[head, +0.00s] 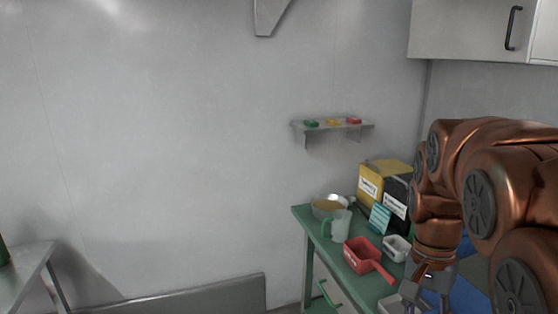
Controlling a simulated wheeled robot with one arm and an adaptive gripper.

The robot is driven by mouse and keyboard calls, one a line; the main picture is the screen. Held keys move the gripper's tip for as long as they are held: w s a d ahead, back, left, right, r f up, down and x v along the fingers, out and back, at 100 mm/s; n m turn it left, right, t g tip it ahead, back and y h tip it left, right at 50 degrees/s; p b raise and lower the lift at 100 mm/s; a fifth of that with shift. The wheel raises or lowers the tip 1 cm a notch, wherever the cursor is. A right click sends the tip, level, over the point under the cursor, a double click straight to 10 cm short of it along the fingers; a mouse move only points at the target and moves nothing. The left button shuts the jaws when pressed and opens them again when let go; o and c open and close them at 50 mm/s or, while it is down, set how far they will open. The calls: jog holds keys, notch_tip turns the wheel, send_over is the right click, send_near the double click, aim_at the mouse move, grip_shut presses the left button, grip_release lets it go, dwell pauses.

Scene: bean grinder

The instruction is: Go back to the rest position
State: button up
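My copper-coloured arm comes in from the right edge of the head view and bends down over the green table (352,283). My gripper (428,296) hangs at its end, pointing down, near the table's right part. The gripper is dark, small and partly cut off by the bottom edge, so I cannot tell whether its fingers are open or what is between them. A red scoop (364,254) with a handle lies on the table, left of the gripper and apart from it.
On the table stand a metal bowl (327,210), a clear jug (341,225), a white container (396,248), a teal sign (380,217), and yellow (372,183) and black boxes (396,203). A wall shelf (334,127) holds small coloured items. Another table (22,266) stands left.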

jog(key=s+a+f+n+p, duration=0.1)
jog(key=s+a+n+p, duration=0.1)
jog(key=s, duration=0.6)
jog(key=s+a+f+n+p, duration=0.2)
jog(key=s+a+n+p, duration=0.1)
jog(key=s+n, duration=0.3)
jog(key=s+a, duration=0.1)
jog(key=s, duration=0.1)
jog(key=shift+s+a+n, duration=0.15)
jog(key=shift+s+n, duration=0.15)
jog(key=shift+s, duration=0.05)
